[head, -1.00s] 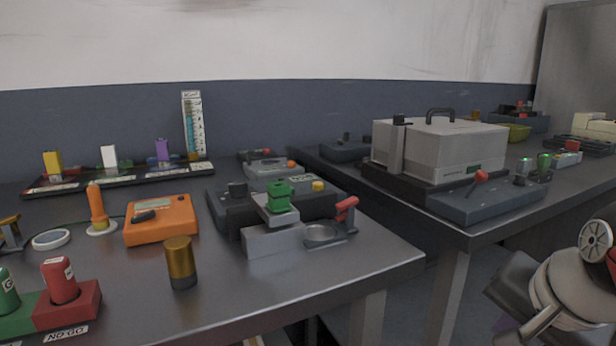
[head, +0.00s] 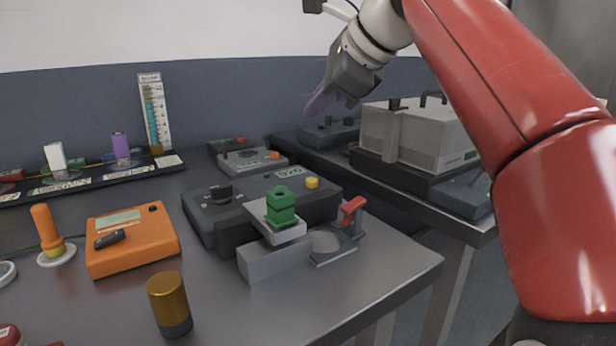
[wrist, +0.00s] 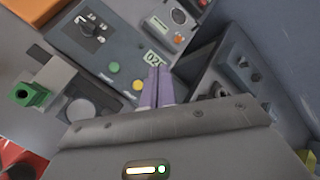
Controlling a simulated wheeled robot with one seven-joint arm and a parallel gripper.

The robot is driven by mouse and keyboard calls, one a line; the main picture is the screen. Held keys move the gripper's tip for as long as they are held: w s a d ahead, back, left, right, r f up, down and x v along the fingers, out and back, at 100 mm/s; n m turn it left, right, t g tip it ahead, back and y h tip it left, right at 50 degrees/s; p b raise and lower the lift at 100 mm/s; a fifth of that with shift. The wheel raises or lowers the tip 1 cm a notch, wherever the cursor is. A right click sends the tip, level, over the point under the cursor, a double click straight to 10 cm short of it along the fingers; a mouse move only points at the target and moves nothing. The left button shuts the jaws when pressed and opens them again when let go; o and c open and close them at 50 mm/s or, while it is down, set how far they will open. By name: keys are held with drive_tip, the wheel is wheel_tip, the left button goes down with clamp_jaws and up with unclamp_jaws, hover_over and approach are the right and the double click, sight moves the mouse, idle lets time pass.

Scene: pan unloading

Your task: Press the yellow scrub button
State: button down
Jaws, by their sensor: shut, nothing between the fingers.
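The yellow button (head: 312,183) is a small round cap on the right part of a dark control box (head: 205,212), beside a small display. In the wrist view the yellow button (wrist: 138,84) lies just left of my fingertips, with a green button (wrist: 114,67) further left. My gripper (head: 316,106) has purple fingers, shut together and empty. It hangs in the air above and behind the box in the head view, apart from the button. In the wrist view its fingers (wrist: 156,72) overlap the box's right end near the display.
A green block (head: 281,206) sits on a grey stand at the box's front, beside a red-handled part (head: 352,210). An orange device (head: 132,248) and a brass cylinder (head: 168,300) stand to the left. A large grey lidded case (head: 425,135) stands on the right table.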

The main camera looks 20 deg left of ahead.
sight(312, 183)
drive_tip(key=shift+f+b, duration=2.45)
drive_tip(key=shift+f, duration=2)
drive_tip(key=shift+f, duration=0.4)
drive_tip(key=shift+f+b, duration=0.4)
drive_tip(key=shift+f, duration=0.15)
drive_tip(key=shift+r, duration=0.15)
drive_tip(key=shift+r+p, duration=0.85)
drive_tip(key=shift+p, duration=0.35)
